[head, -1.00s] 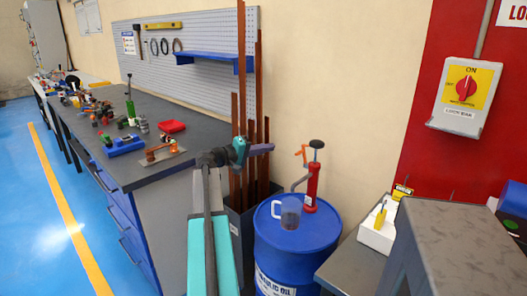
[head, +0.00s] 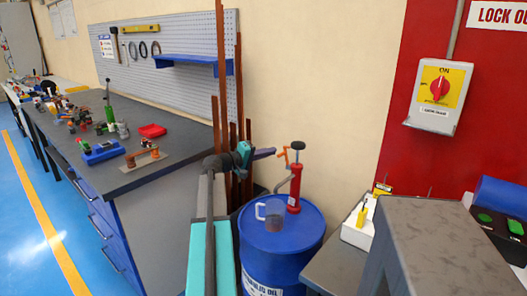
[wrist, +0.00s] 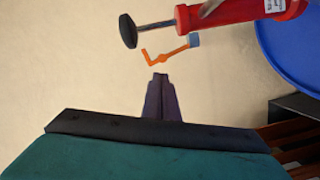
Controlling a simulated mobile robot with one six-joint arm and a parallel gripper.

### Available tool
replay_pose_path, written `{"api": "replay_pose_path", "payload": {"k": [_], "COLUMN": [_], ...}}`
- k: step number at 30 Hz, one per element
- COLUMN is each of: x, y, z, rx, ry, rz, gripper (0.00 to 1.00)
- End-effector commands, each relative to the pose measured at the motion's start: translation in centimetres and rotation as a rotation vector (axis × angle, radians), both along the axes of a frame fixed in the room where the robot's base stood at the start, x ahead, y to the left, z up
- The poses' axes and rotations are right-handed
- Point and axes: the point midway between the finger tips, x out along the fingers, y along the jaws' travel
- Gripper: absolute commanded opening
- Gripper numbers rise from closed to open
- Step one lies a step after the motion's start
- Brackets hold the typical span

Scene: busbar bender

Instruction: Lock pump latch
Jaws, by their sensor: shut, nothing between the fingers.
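The red hand pump (head: 294,190) stands upright on the blue oil drum (head: 305,228), with a black knob on its rod. The orange latch (head: 282,154) sticks out at the left of the pump's top. In the wrist view the pump (wrist: 235,12) lies across the top and the orange latch (wrist: 166,55) shows as a bent lever beside the rod. My gripper (head: 273,152) is shut and empty, its purple fingers pointing at the latch from the left. In the wrist view the fingertips (wrist: 160,77) are just short of the latch, seemingly apart from it.
Copper bars (head: 221,70) stand upright behind my arm. A workbench (head: 150,185) is at left. A grey machine (head: 450,240) and a white box (head: 357,232) are at right.

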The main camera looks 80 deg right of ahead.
Motion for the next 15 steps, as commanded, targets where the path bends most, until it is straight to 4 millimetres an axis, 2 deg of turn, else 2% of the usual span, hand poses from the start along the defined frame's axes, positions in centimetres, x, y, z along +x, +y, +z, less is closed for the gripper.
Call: {"api": "replay_pose_path", "payload": {"k": [5,15], "x": [-0.70,-0.79], "y": [0.42,0.43], "z": [-0.26,-0.33], "rx": [0.000,0.000], "ry": [0.000,0.000], "rz": [0.000,-0.001], "gripper": [0.00,0.00]}}
